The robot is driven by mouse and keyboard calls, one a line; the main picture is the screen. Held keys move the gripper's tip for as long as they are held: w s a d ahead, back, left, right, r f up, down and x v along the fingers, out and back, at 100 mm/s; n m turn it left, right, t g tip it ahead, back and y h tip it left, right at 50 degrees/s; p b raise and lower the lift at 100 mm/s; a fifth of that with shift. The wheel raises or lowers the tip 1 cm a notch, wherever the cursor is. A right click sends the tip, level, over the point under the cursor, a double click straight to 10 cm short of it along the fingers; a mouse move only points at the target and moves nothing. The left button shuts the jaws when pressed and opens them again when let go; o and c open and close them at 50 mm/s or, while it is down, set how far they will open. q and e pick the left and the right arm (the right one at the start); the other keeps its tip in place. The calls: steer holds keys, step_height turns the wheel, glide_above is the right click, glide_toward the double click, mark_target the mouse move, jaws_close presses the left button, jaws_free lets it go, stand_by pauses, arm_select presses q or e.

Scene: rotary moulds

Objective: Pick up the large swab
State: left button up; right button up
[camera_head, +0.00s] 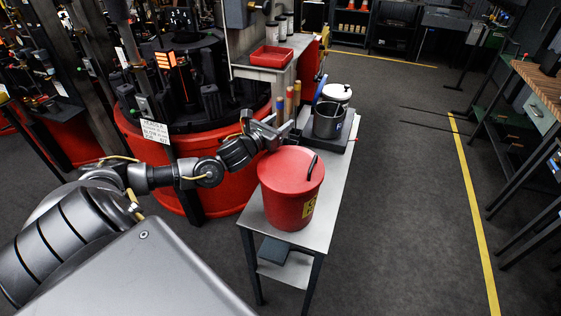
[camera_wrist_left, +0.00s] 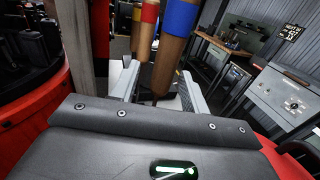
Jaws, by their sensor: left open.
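Wooden-handled swabs stand upright at the table's left edge in the head view: one with a blue band (camera_head: 280,107), one with a red band (camera_head: 289,104) and a third (camera_head: 297,92). I cannot tell by label which is the large swab. My left gripper (camera_head: 277,128) is beside them, pointing at the handles. In the left wrist view its open fingers (camera_wrist_left: 160,84) stand either side of the thick blue-banded handle (camera_wrist_left: 172,50), with gaps showing. The red-banded handle (camera_wrist_left: 147,30) is just behind and left. The swabs' lower ends are hidden. My right gripper is not in view.
A red lidded bucket (camera_head: 291,190) stands at the near end of the metal table (camera_head: 325,190), close to my left gripper. The red-rimmed rotary machine (camera_head: 190,150) is left. Floor right of the table is clear.

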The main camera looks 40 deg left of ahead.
arm_select(q)
steer(key=shift+w+r, duration=0.2)
steer(key=shift+w, duration=0.55)
steer(key=shift+w+f, duration=0.2)
steer(key=shift+w, duration=0.1)
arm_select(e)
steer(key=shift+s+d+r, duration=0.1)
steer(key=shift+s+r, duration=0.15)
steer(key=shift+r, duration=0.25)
arm_select(q)
jaws_close()
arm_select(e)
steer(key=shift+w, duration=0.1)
arm_select(q)
steer(key=shift+r, duration=0.15)
